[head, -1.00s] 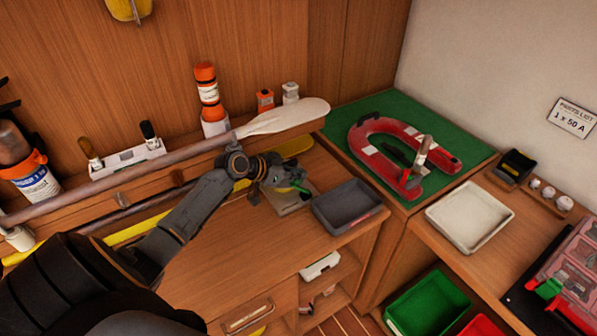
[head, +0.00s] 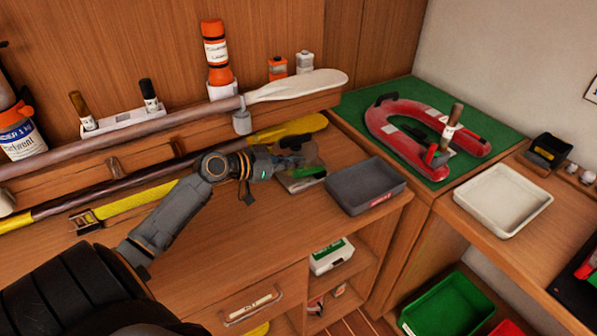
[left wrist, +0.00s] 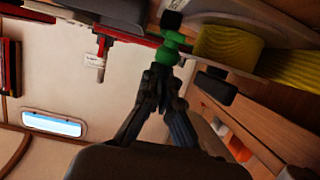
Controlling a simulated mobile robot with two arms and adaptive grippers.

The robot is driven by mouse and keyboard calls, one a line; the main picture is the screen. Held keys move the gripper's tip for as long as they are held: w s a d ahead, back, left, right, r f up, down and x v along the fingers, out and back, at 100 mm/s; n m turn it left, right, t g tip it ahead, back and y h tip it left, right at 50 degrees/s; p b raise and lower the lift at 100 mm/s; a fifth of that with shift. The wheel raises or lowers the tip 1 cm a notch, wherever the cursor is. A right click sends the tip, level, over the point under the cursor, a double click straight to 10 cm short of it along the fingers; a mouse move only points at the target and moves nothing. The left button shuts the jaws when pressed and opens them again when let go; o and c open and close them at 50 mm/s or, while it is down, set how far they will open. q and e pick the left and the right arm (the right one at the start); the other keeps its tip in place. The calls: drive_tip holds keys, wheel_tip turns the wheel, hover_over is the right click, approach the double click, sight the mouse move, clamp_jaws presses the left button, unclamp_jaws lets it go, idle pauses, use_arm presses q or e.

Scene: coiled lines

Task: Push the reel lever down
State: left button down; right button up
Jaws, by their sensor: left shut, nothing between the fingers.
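The reel (head: 303,150) sits at the back of the wooden bench, left of the grey tray, partly hidden by my left gripper. In the left wrist view it shows as a spool of yellow line (left wrist: 228,48) with a pale disc. Its green lever (left wrist: 170,50) has a black knob and stands right at my fingertips. The lever's green also shows in the head view (head: 312,172). My left gripper (head: 286,160) is shut and empty; its fingertips (left wrist: 163,74) are at the green lever, and I cannot tell whether they touch. My right gripper is not in view.
The grey tray (head: 345,197) is close on the right. Paddles (head: 298,87) lie along the back behind my arm. A red horseshoe buoy (head: 400,155) lies on a green mat (head: 361,101). A white tray (head: 508,212) stands farther right. The front of the bench is clear.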

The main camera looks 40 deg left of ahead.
use_arm(q)
drive_tip(key=shift+a+r+p, duration=0.1)
drive_tip(key=shift+r+p, duration=0.15)
drive_tip(key=shift+p, duration=0.2)
drive_tip(key=shift+w, duration=0.25)
drive_tip(key=shift+w+d+r, duration=0.15)
drive_tip(key=shift+w+d, duration=0.25)
drive_tip(key=shift+w, duration=0.2)
drive_tip(key=shift+r, duration=0.1)
